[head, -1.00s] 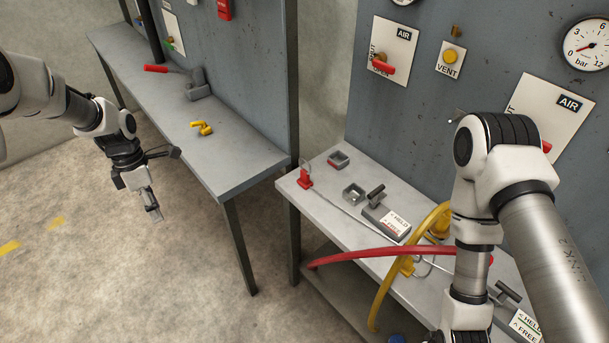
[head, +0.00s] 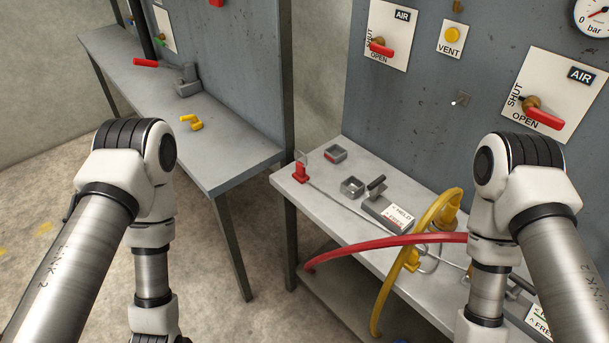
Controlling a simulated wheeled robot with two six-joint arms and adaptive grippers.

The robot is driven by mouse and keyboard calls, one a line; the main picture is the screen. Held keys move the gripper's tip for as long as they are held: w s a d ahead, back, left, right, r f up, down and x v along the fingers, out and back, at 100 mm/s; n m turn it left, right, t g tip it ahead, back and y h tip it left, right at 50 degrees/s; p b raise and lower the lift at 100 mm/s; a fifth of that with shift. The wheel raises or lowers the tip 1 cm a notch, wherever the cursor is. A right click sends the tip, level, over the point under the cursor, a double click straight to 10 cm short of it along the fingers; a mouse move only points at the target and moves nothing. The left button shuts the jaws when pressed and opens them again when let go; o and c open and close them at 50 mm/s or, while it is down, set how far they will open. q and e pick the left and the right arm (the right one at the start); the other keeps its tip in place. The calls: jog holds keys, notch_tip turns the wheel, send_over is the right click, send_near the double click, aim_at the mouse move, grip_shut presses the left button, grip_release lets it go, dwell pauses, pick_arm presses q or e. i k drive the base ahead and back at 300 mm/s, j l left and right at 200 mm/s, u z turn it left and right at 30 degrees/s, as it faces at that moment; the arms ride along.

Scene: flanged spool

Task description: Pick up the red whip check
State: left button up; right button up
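A thin grey cable (head: 340,207) with a small red block (head: 301,173) and a wire loop at its left end lies along the right bench. It looks like the red whip check.
A red hose (head: 380,243) and a yellow hose (head: 388,292) arch over the right bench (head: 325,190). The left bench (head: 235,155) holds a yellow fitting (head: 192,122). Panel valves rise behind.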

aim_at(299, 174)
jog(key=i+j+z, duration=0.15)
jog(key=j+z, duration=0.3)
jog(key=j, duration=0.45)
jog(key=j+z, duration=0.45)
jog(key=j, duration=0.45)
jog(key=i+j, duration=0.1)
jog(key=j, duration=0.55)
jog(key=i+j, duration=0.1)
jog(key=j, duration=0.55)
jog(key=i+j+z, duration=0.1)
jog(key=j, duration=0.55)
jog(key=i+j, duration=0.1)
jog(key=j, duration=0.55)
